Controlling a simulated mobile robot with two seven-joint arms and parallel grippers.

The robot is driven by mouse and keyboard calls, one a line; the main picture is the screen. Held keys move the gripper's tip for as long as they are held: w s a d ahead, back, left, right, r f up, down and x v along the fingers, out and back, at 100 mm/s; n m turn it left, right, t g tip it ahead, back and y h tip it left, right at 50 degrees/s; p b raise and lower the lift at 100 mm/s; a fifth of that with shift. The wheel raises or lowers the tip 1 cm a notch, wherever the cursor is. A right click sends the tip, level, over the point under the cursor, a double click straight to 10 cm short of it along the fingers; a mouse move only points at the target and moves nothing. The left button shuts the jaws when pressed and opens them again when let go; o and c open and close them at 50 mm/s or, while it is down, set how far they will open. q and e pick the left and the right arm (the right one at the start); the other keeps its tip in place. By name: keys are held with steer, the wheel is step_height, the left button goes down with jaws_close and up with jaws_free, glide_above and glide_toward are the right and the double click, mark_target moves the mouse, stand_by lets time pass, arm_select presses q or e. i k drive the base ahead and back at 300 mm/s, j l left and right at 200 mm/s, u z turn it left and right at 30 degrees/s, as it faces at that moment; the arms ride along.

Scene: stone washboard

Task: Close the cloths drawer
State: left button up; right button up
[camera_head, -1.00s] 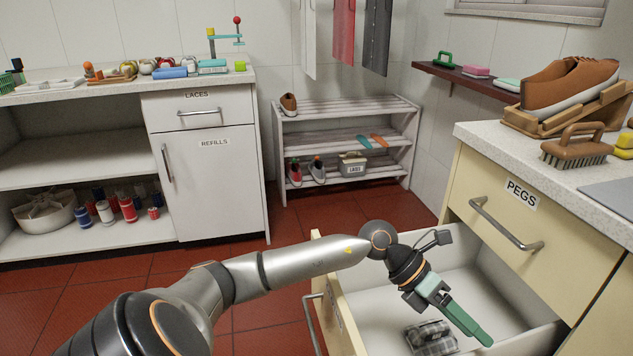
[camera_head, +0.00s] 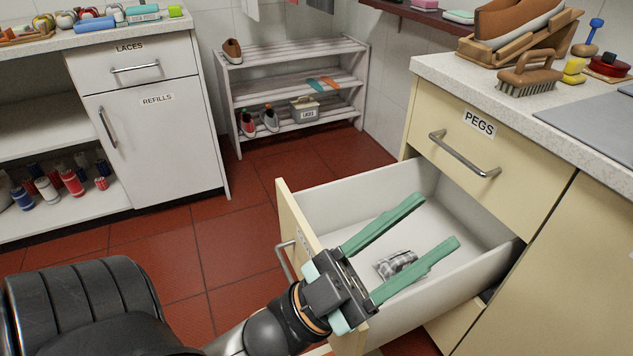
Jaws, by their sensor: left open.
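The open drawer (camera_head: 365,198) is pulled out far below the PEGS drawer (camera_head: 478,140). Its cream front faces left, with a metal handle (camera_head: 285,262) partly hidden by my arm. The label on its front is too oblique to read. A folded grey checked cloth (camera_head: 396,263) lies on the drawer floor. My left gripper (camera_head: 435,222) is open and empty. Its green fingers reach over the drawer's inside in the picture, and its body covers the near part of the drawer front. Whether it touches the drawer I cannot tell. My right gripper is out of view.
The counter (camera_head: 440,72) above holds a brush (camera_head: 530,75) and a shoe on a wooden stand (camera_head: 520,35). A shoe rack (camera_head: 300,85) stands at the back. A white cabinet (camera_head: 160,150) stands at the left. Red tiled floor (camera_head: 215,240) lies clear between.

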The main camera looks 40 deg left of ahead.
mark_target(314, 220)
steer(key=l+u, duration=0.25)
steer(key=i+l+u, duration=0.1)
steer(key=l+u, duration=0.15)
steer(key=u, duration=1.3)
